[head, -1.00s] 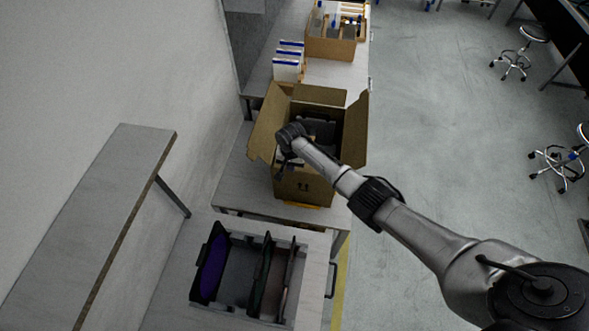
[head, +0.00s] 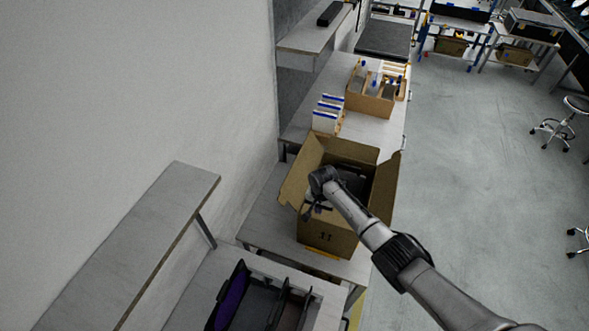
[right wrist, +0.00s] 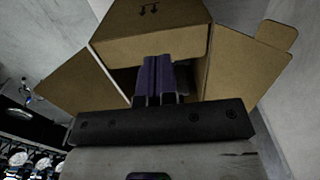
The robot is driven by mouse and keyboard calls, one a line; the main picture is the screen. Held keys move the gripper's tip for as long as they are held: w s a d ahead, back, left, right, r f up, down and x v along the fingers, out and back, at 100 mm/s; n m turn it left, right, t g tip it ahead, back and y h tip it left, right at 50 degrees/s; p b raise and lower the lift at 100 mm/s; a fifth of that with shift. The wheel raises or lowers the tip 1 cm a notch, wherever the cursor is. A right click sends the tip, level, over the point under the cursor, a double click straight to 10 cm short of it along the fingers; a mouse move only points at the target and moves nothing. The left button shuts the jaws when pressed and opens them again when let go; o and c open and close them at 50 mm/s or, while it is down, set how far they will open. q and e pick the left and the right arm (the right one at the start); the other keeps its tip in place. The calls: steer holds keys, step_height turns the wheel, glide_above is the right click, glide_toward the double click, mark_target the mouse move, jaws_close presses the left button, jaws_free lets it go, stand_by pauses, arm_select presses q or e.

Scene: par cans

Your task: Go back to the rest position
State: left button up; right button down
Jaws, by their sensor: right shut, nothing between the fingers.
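My right gripper (head: 309,211) is at the near left part of the open cardboard box (head: 321,231), in front of its opening in the head view. In the right wrist view its two fingers (right wrist: 158,78) are close together with nothing seen between them, and the box (right wrist: 150,46) with its flaps spread lies beyond them. In the head view my right wrist hides part of the opening. Dark contents show inside, too dim to make out. My left gripper is not in view.
The box stands on a grey table (head: 268,218). A drawer-like tray with dark panels (head: 262,304) is nearer. White-and-blue packs (head: 326,117) and a smaller carton (head: 368,104) stand farther back. A shelf (head: 150,235) is at left.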

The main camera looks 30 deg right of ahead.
steer(key=w+a+r+n+t, duration=0.2)
steer(key=r+n, duration=0.2)
steer(key=r, duration=0.3)
steer(key=w+a+r+n+t+h, duration=0.1)
steer(key=w+a+r+n+t, duration=0.15)
steer(key=r, duration=0.45)
steer(key=w+a+r+n+t, duration=0.1)
steer(key=r+n, duration=0.3)
steer(key=r, duration=0.3)
steer(key=s+a+r+n+t, duration=0.2)
steer(key=s+a+r+t, duration=0.15)
steer(key=s+r, duration=0.3)
steer(key=s+a+f+p, duration=0.1)
steer(key=s+a+f, duration=0.1)
steer(key=s, duration=0.7)
steer(key=s+a+f, duration=0.1)
steer(key=s, duration=0.7)
steer(key=s+f+g, duration=0.2)
steer(key=s+f, duration=0.4)
steer(key=s, duration=0.4)
steer(key=s+f+g+y+p, duration=0.1)
steer(key=s+f+g, duration=0.2)
steer(key=s+f, duration=0.4)
steer(key=s, duration=0.3)
steer(key=shift+a+f, duration=0.15)
steer(key=shift+a, duration=0.2)
